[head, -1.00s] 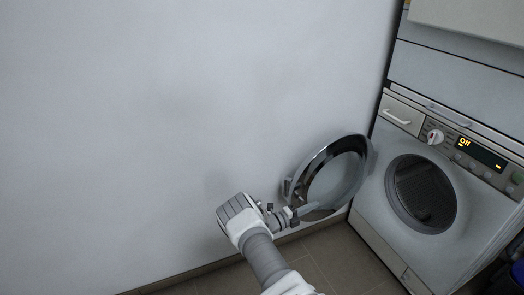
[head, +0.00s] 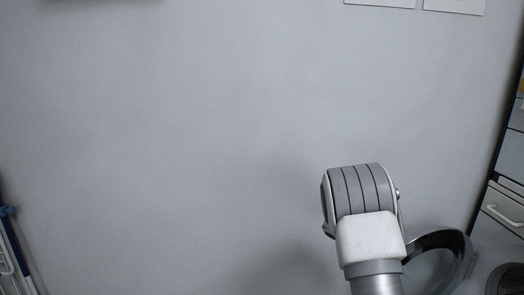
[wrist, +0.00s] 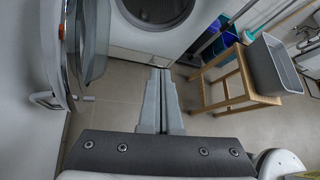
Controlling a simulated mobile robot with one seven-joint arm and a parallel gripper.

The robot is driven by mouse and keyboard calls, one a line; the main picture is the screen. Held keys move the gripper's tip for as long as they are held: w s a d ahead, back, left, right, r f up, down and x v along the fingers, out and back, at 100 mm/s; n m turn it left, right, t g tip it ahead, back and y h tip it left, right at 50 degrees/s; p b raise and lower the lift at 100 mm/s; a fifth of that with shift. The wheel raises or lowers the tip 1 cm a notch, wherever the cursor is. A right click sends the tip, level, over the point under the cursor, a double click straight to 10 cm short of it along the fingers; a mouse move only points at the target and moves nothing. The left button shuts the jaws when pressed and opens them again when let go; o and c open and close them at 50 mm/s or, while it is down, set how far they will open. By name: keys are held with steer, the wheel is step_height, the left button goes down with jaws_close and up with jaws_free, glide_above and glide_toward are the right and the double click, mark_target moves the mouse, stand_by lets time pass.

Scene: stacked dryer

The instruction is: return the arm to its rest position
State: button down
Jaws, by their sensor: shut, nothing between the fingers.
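My gripper (wrist: 160,72) points ahead in the wrist view, its two grey fingers together and nothing between them. In the head view my wrist and forearm stand in front of the pale wall and the fingers cannot be seen. The dryer's round door (head: 462,246) hangs open just right of my arm, partly hidden by it. The door also shows at the upper left of the wrist view (wrist: 98,40), apart from the fingers. The dryer front (head: 505,210) is cut off at the right edge; it shows at the top of the wrist view (wrist: 122,38).
A wooden stool (wrist: 222,82) with a grey basin (wrist: 275,68) stands right of my gripper in the wrist view, by a blue bin (wrist: 222,42). Tiled floor (wrist: 110,92) is open below. The wall (head: 180,140) fills most of the head view. A blue-and-white rack (head: 12,240) shows at far left.

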steer(key=s+a+r+m+t+y, duration=0.3)
steer(key=s+a+r+m+y, duration=0.3)
steer(key=s+a+r+m, duration=0.65)
steer(key=s+a+r+m+t+y, duration=0.3)
steer(key=s+a+m, duration=0.1)
steer(key=s+a, duration=0.25)
steer(key=s+a+r+m+t+y, duration=0.2)
steer(key=s+a+r+m, duration=0.25)
steer(key=s, duration=0.35)
step_height(320, 180, up, 25)
steer(key=n+p, duration=0.1)
steer(key=p, duration=2.4)
steer(key=shift+w+f+p, duration=0.2)
steer(key=shift+p, duration=0.15)
steer(key=shift+s+a, duration=0.1)
